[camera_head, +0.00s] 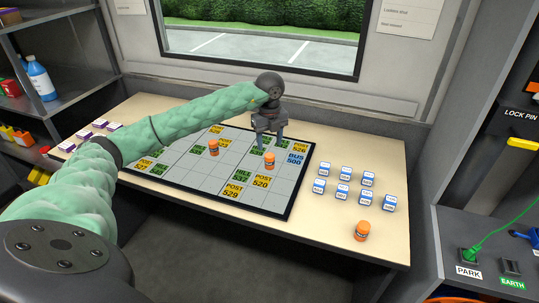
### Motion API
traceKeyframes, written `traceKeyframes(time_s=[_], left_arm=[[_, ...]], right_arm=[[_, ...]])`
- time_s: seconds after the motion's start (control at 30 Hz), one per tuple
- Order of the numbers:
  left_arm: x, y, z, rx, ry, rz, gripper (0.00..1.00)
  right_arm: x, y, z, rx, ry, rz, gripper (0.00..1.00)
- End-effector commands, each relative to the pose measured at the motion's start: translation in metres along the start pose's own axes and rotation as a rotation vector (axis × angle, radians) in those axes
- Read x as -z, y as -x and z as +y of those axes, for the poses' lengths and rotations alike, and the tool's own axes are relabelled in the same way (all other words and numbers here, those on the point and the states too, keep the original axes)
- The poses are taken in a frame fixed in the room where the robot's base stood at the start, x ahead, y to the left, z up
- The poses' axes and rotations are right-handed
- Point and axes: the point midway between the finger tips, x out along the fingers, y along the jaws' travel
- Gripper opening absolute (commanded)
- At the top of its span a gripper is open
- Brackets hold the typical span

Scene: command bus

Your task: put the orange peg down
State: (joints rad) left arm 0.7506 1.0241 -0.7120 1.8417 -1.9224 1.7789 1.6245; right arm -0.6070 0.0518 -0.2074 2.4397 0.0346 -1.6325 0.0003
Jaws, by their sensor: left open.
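An orange peg (269,160) stands upright on the grey grid board (215,187), near the board's right side, just left of the "BUS 500" label. My left gripper (271,147) points down right above this peg, with its fingers open and close to the peg's top. Whether the fingers touch it I cannot tell. A second orange peg (213,148) stands on the board further left. A third orange peg (361,231) stands on the bare table at the front right. My right gripper is not in view.
Several white and blue blocks (342,192) stand in rows on the table (330,150), right of the board. Purple and white blocks (85,133) lie at the left. Shelves with a blue bottle (40,82) are at the far left. A side panel with a green cable (495,235) is at the right.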

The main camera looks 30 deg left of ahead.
Motion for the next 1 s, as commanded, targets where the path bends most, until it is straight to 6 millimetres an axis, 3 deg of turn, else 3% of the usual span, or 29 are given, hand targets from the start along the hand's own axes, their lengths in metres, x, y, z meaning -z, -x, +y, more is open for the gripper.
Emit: traceKeyframes(time_s=[0.3, 1.0], left_arm=[[-0.001, 0.033, 0.000, 0.001, 0.001, -0.001, 0.54], [0.000, 0.034, 0.000, 0.000, 0.001, 0.000, 0.54]], right_arm=[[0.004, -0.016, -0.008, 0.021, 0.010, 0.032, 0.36], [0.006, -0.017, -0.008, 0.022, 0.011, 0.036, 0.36]])
